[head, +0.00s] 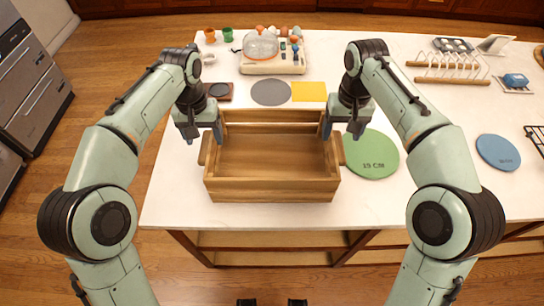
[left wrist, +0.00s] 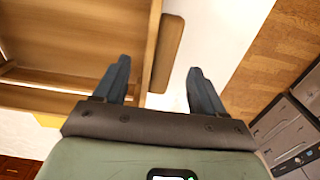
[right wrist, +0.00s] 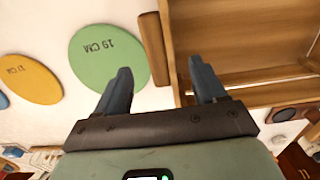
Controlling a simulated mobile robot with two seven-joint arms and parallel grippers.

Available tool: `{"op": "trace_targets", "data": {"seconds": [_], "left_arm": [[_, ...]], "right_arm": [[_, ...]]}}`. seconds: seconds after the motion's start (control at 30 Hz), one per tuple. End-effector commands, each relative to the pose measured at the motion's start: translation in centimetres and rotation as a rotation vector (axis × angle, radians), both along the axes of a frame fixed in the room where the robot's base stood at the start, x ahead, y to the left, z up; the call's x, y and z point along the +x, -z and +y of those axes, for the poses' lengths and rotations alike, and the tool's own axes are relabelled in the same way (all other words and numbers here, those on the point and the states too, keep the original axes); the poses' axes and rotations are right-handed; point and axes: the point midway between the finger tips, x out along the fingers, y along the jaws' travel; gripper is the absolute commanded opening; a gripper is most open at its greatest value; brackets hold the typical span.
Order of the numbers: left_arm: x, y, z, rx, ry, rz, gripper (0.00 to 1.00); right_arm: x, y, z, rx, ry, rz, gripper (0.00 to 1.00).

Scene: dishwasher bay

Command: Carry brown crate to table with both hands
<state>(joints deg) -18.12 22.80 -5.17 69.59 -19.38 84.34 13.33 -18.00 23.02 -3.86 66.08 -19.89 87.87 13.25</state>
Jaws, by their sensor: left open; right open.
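The brown crate (head: 270,188) is an open, empty wooden box with a handle bar on each short side. It sits on the white table (head: 180,205) near its front edge. My left gripper (head: 205,135) is open at the crate's left side; in the left wrist view its fingers (left wrist: 158,85) are spread with the crate's side handle (left wrist: 167,50) just beyond and between them. My right gripper (head: 340,128) is open at the right side; in the right wrist view its fingers (right wrist: 158,82) are spread, with the other handle (right wrist: 153,48) just beyond. Neither gripper visibly holds a handle.
A green disc (head: 371,154) lies close to the crate's right side. Behind it are a grey disc (head: 271,92), a yellow square (head: 309,91) and a domed appliance (head: 262,50). A blue disc (head: 498,152) and a toast rack (head: 450,67) are farther right.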

Motion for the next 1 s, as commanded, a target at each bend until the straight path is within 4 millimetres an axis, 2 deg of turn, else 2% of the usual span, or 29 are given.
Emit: {"op": "trace_targets", "data": {"seconds": [0.1, 0.3, 0.47, 0.73, 0.77, 0.93, 0.97, 1.0], "left_arm": [[0.0, 2.2, 0.1, 0.001, -0.001, 0.003, 0.7], [0.0, 4.7, 0.0, 0.001, 0.0, 0.002, 0.7], [0.0, 5.4, 0.0, 0.001, -0.001, 0.0, 0.7], [0.0, 5.5, 0.0, 0.0, -0.001, 0.0, 0.7], [0.0, 5.5, 0.0, 0.0, -0.001, 0.0, 0.64], [0.0, 5.4, 0.0, 0.0, -0.001, 0.0, 0.08], [0.0, 5.4, 0.0, 0.0, -0.001, -0.001, 0.06], [0.0, 5.4, 0.1, 0.001, -0.001, -0.001, 0.06]], "right_arm": [[-0.1, 2.2, -0.1, -0.001, 0.0, 0.003, 0.7], [0.0, 4.6, -0.1, 0.0, 0.001, 0.001, 0.7], [0.0, 5.3, -0.1, 0.0, 0.001, 0.0, 0.7], [0.0, 5.4, 0.0, 0.0, 0.001, -0.001, 0.7], [0.0, 5.4, 0.0, 0.0, 0.001, -0.001, 0.64], [0.0, 5.4, 0.0, 0.0, 0.001, -0.001, 0.08], [0.0, 5.4, 0.0, 0.0, 0.001, -0.001, 0.04], [0.0, 5.4, -0.1, 0.0, 0.001, -0.001, 0.04]]}}
